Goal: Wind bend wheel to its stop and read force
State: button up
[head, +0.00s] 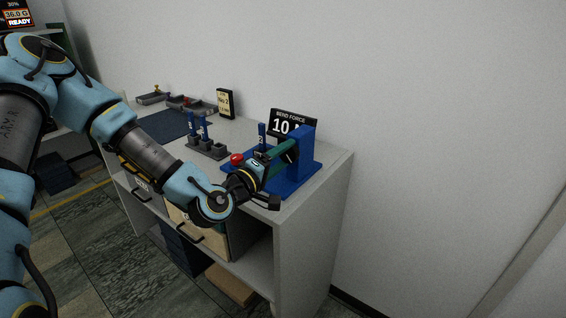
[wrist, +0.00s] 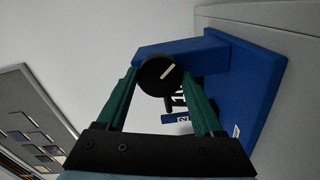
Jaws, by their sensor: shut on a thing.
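The blue bend press (head: 302,160) stands on the right end of the bench top. A black sign reading "BEND FORCE 10" (head: 290,121) stands behind it, with its right part hidden by the press. In the wrist view, the round black wheel (wrist: 160,75) with a white pointer line sits on the blue press body (wrist: 262,85). My gripper (wrist: 162,78) has its green fingers on either side of the wheel, shut on it. In the head view my gripper (head: 278,152) reaches the press from the front, and the wheel is hidden. A blue specimen marked "2" (head: 262,136) stands at the press.
A red knob (head: 237,159) is at the press's left. A dark rack (head: 208,148) with blue upright pieces stands further left. Drawers with handles are below.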

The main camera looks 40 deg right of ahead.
jog(key=m+b, duration=0.1)
jog(key=m, duration=0.1)
jog(key=m+b, duration=0.3)
jog(key=m, duration=0.1)
jog(key=shift+f+m+b, duration=0.25)
jog(key=shift+m+b, duration=0.05)
jog(key=m+b, duration=1.1)
jog(key=b, duration=0.2)
jog(key=shift+f+m, duration=0.1)
jog(key=shift+m, duration=0.2)
jog(key=m+b, duration=0.4)
jog(key=b, duration=0.2)
jog(key=shift+w, duration=0.1)
jog(key=shift+r+m+b, duration=0.2)
jog(key=shift+m+b, duration=0.4)
jog(key=shift+m, duration=0.2)
jog(key=shift+r, duration=0.1)
jog(key=o, duration=1.4)
